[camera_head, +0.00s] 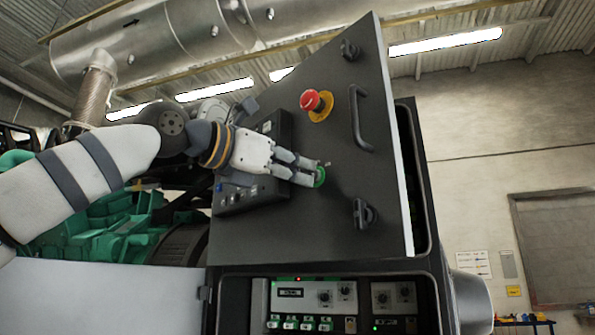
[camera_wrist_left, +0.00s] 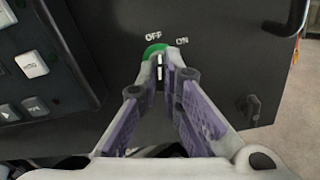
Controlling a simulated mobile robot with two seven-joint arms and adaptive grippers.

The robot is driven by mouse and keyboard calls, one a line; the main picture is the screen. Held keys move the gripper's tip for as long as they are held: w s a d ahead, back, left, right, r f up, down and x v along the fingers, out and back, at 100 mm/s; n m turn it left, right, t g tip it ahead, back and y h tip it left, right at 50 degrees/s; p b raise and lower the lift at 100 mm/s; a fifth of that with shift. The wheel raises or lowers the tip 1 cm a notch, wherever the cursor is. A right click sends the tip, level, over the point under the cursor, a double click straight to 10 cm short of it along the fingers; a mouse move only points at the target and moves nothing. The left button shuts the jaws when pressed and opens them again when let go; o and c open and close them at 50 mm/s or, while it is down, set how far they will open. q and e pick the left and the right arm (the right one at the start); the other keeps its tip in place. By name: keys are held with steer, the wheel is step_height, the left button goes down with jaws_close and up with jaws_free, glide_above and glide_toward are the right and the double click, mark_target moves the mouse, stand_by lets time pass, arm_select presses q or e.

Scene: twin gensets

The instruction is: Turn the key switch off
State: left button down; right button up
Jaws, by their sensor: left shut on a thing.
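The key switch (camera_head: 320,177) has a green round collar on the dark cabinet door, below and near the red emergency stop. My left gripper (camera_head: 316,172) comes in from the left and its fingertips are at the switch. In the left wrist view the green collar (camera_wrist_left: 155,50) shows behind the fingertips, with OFF printed above it and ON to its upper right. The left gripper (camera_wrist_left: 162,66) is shut on the key there; the fingers hide much of the key, so its exact angle is hard to tell. My right gripper is not in view.
The red emergency stop (camera_head: 313,102) sticks out above the switch. A door handle (camera_head: 358,118) and latches stand to the right. A control box (camera_head: 250,165) lies behind the gripper. Below is a panel with displays (camera_head: 340,300).

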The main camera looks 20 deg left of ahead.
arm_select(q)
steer(key=shift+r+n, duration=0.1)
steer(key=shift+n, duration=1.1)
steer(key=c, duration=1.8)
jaws_free()
steer(key=shift+o, duration=0.2)
steer(key=v, duration=1.2)
steer(key=shift+s, duration=0.1)
